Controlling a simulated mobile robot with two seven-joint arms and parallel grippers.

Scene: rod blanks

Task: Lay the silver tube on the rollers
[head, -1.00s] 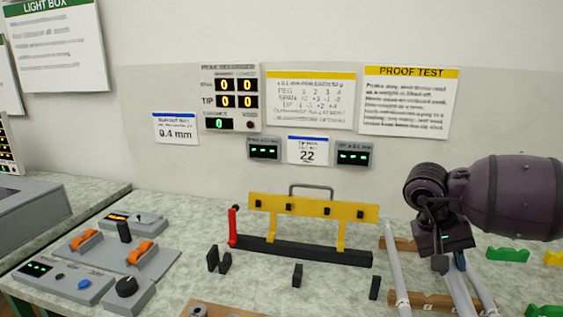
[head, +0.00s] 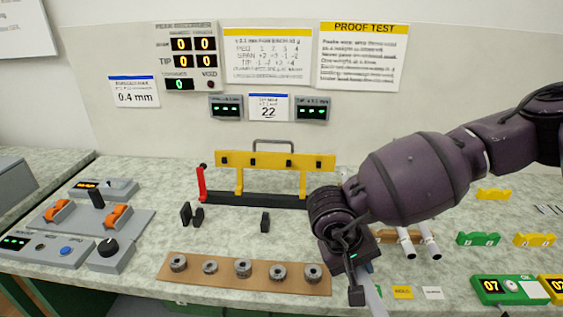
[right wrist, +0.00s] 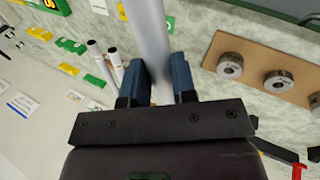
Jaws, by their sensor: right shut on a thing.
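The silver tube (head: 374,302) is held in my right gripper (head: 358,283) above the bench, mostly hidden by the gripper and the lower picture edge in the head view. In the right wrist view, both blue fingers of my right gripper (right wrist: 160,82) are closed around the tube (right wrist: 150,38), which runs out past the top edge. The orange rollers (head: 117,214) sit on a grey stand (head: 92,233) at the left of the bench, well left of the gripper. Nothing lies on them. My left gripper is not in view.
A brown board (head: 190,281) with several metal rings lies in front, between gripper and stand. A yellow rack (head: 275,162) with a red lever (head: 202,183) stands behind, with small black posts before it. Other pale tubes (head: 428,241) lie right of the gripper.

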